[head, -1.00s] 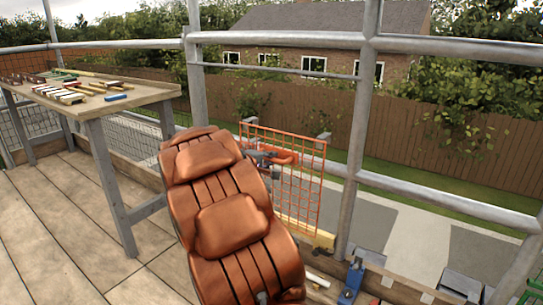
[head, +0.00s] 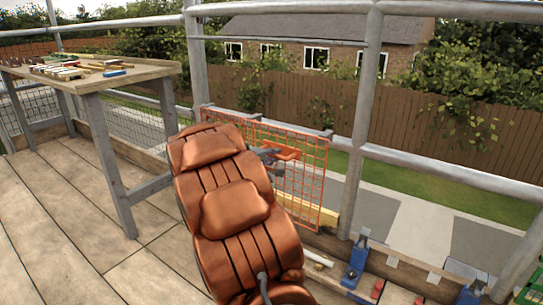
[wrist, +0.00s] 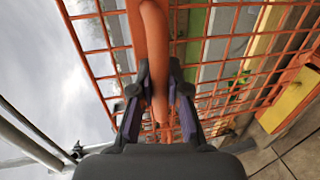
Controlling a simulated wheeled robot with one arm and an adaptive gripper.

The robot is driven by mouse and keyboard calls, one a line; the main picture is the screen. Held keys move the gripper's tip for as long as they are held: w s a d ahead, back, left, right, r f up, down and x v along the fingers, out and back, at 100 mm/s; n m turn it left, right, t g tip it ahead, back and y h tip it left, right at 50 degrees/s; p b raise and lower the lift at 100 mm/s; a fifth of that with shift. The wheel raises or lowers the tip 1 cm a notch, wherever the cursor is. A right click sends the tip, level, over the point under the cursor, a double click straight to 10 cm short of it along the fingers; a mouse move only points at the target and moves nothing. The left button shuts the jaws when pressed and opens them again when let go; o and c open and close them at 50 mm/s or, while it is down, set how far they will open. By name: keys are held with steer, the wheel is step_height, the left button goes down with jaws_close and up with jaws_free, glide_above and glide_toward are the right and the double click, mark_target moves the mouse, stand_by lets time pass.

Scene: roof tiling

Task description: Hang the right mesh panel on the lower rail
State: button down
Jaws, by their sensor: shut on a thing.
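The orange mesh panel (head: 307,180) is upright in the bay left of the middle post in the head view. Grey hooks (head: 326,133) show along its top edge, about level with the lower rail (head: 445,178). I cannot tell whether they rest on the rail or are just in front of it.
Metal posts (head: 367,120) and a top rail (head: 290,9) frame the bay. A wooden table (head: 120,78) with small coloured pieces stands at the left. A blue clamp-like object (head: 356,262) is at the deck edge, right of the panel. The deck at left is open.

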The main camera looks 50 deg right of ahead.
steer(key=f+x, duration=0.1)
steer(key=x, duration=1)
steer(key=shift+f, duration=0.25)
stand_by(1.5)
steer(key=shift+a, duration=0.1)
steer(key=c, duration=1.1)
jaws_free()
steer(key=shift+f, duration=0.1)
steer(key=v, duration=1.2)
